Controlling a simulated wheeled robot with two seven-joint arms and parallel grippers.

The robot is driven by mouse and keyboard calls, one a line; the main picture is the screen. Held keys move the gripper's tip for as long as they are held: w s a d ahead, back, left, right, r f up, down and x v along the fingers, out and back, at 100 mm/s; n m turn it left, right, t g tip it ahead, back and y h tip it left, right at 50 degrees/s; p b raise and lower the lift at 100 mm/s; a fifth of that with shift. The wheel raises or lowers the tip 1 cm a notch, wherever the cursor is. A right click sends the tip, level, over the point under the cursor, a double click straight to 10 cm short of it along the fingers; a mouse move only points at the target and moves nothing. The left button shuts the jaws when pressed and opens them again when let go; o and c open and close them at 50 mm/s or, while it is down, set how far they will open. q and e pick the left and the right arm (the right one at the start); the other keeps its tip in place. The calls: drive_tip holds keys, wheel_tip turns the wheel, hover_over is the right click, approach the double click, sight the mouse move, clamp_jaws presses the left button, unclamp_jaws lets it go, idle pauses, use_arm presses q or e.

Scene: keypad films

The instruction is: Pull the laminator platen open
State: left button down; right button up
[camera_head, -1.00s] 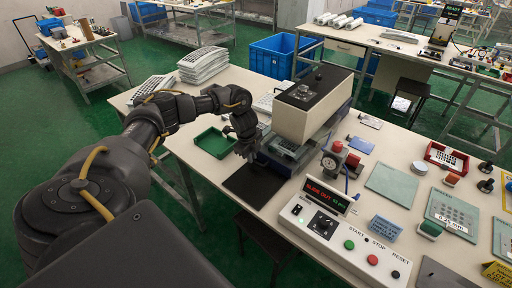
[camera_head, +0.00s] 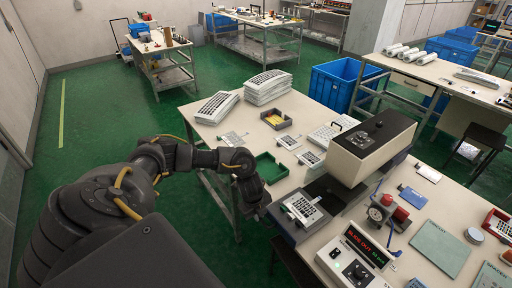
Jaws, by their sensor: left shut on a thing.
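The laminator (camera_head: 372,150) is a cream box with a black top on the bench. Its platen (camera_head: 301,213), a grey tray bearing a light film with dark keys, sticks out from under the box toward the front left. A dark gap shows between the film and the box. My left gripper (camera_head: 263,209) is at the platen's outer left edge, shut on its handle, which is mostly hidden by the fingers. My right gripper is not in view.
A control box (camera_head: 352,262) with a red display stands just right of the platen. A green tray (camera_head: 270,167), a grey bin (camera_head: 276,119) and stacked keypads (camera_head: 267,87) lie behind my gripper. Gauge and red knobs (camera_head: 385,205) stand near the laminator.

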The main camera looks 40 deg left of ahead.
use_arm(q)
drive_tip(key=shift+s+a, duration=0.1)
drive_tip(key=shift+s, duration=0.2)
drive_tip(key=c, duration=1.5)
unclamp_jaws()
wheel_tip(320, 180, up, 11)
drive_tip(key=s, duration=0.2)
drive_tip(key=shift+a+f, duration=0.15)
drive_tip(key=shift+f, duration=0.05)
drive_tip(key=shift+w, duration=0.1)
